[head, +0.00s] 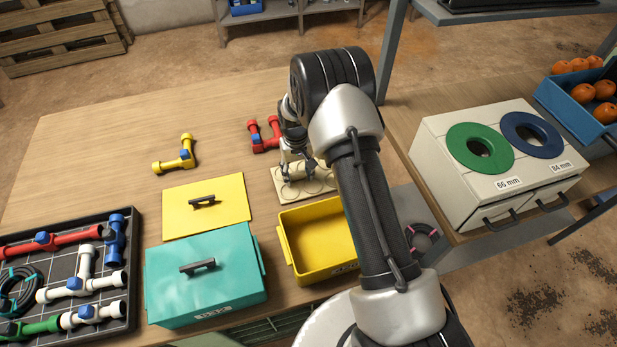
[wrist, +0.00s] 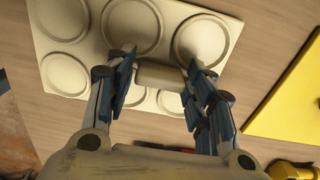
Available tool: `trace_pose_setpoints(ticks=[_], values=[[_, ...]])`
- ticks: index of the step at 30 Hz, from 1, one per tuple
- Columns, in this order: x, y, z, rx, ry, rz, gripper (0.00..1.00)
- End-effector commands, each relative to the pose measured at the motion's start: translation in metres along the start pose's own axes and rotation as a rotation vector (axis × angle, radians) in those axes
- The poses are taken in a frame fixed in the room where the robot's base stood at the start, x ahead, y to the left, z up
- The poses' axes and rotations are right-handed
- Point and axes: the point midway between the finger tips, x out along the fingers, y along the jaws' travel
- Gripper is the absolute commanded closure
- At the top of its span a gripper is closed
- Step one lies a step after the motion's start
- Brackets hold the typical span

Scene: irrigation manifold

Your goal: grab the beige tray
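The beige tray (head: 301,192) lies on the wooden bench, partly hidden by my gripper and arm. It has round recesses and a raised beige handle in its middle. In the wrist view the tray (wrist: 61,77) fills the upper left, with the handle (wrist: 160,75) between my fingertips. My gripper (head: 297,167) reaches down over the tray from above. In the wrist view my gripper (wrist: 160,78) is open, its two fingers apart on either side of the handle. Whether either fingertip touches the handle is unclear.
An open yellow bin (head: 285,248) stands just in front of the tray. A yellow lid (head: 225,218) and teal box (head: 165,290) lie left. Red (head: 258,143) and yellow (head: 168,167) pipe pieces sit behind. Bare bench (head: 100,150) extends at the far left.

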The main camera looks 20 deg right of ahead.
Motion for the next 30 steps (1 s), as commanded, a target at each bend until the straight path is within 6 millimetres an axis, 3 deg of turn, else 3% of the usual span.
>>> trace_pose_setpoints(ticks=[13, 23, 30], values=[[0.000, 0.000, 0.000, 0.000, 0.000, 0.000, 0.84], [-0.003, 0.000, 0.000, 0.000, 0.001, 0.000, 0.85], [-0.032, 0.000, 0.000, 0.000, 0.002, 0.000, 0.85]])
